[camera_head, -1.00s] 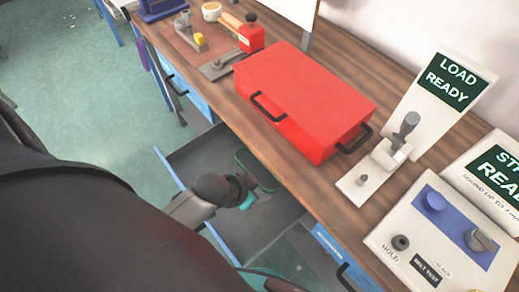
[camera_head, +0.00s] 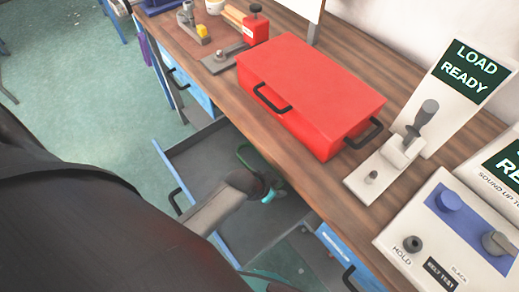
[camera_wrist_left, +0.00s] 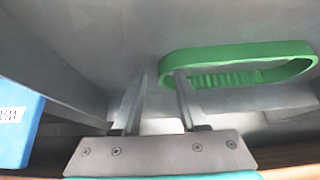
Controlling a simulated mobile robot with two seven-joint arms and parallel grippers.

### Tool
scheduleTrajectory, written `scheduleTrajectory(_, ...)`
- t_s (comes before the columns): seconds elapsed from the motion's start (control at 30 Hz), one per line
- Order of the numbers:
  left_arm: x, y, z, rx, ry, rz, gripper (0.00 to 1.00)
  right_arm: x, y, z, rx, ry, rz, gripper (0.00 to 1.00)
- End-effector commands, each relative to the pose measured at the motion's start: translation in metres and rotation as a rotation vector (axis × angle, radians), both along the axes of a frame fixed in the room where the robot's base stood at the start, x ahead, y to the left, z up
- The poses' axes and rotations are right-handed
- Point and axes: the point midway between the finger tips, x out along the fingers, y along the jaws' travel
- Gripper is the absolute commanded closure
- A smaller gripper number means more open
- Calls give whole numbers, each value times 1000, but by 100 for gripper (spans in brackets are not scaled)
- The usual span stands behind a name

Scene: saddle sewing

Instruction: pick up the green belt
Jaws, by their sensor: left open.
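The green belt (camera_head: 243,154) is a closed loop with a toothed inner face. It lies in the open grey drawer (camera_head: 195,150) below the bench, partly hidden by the bench edge and my left arm in the head view. In the left wrist view the belt (camera_wrist_left: 240,51) is at the upper right. My left gripper (camera_head: 278,186) is inside the drawer area, near the belt. In the left wrist view the left gripper (camera_wrist_left: 161,74) is open, with its right finger overlapping the belt's left end. I cannot tell if they touch.
A red toolbox (camera_head: 310,95) with black handles stands on the wooden bench (camera_head: 228,100). A grey clamp fixture (camera_head: 385,170), a load panel (camera_head: 465,75) and a belt test box (camera_head: 440,235) are to its right. The bench edge overhangs the drawer.

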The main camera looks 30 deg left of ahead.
Motion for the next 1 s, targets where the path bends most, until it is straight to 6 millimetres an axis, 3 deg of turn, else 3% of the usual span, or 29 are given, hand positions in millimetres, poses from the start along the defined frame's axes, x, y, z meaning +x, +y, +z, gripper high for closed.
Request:
scheduleTrajectory(0.23,1,0,-1,0,-1,0,58,0,-2,0,-3,-1,0,0)
scheduleTrajectory(0.6,1,0,-1,0,0,0,99,0,-3,0,-4,-1,-1,0)
scheduleTrajectory(1.0,0,0,-1,0,1,0,100,0,-3,0,-4,0,-1,0)
